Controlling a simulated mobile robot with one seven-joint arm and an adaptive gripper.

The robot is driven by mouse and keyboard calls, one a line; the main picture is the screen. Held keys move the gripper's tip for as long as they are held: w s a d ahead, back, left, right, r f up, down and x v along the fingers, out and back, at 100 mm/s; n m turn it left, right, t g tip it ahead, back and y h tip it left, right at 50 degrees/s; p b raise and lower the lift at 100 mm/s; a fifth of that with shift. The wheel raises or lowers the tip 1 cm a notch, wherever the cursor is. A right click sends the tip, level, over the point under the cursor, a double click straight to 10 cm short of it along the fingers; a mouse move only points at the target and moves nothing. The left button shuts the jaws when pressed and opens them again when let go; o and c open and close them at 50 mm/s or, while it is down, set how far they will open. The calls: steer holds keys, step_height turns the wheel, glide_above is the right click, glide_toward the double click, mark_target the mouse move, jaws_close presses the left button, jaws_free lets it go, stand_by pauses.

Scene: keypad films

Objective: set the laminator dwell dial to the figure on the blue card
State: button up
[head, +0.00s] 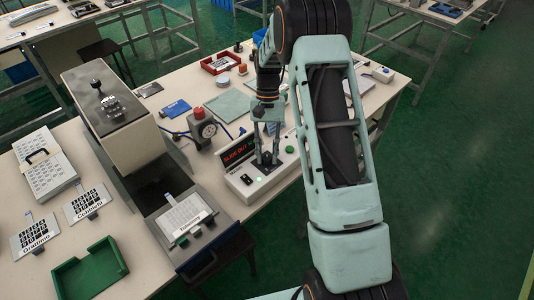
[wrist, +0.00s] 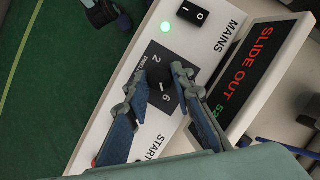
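The dwell dial, a dark knob (wrist: 159,92), sits on a black plate marked with a 2 and a 6, on the pale control box (head: 246,184). My gripper (wrist: 160,76) is over the plate with one finger on each side of the knob. The fingers stand apart; whether they touch the knob I cannot tell. In the head view my gripper (head: 266,158) reaches down to the box and mostly hides the dial.
The box's red display (wrist: 240,70) reads SLIDE OUT, with green digits partly cut off. A MAINS switch (wrist: 194,13), a lit green lamp (wrist: 165,27) and a green button (head: 290,149) are close by. A red-topped grey device (head: 202,127) stands behind left. A green tray (head: 92,270) is front left.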

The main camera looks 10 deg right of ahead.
steer(key=o, duration=0.4)
steer(key=v, duration=1.2)
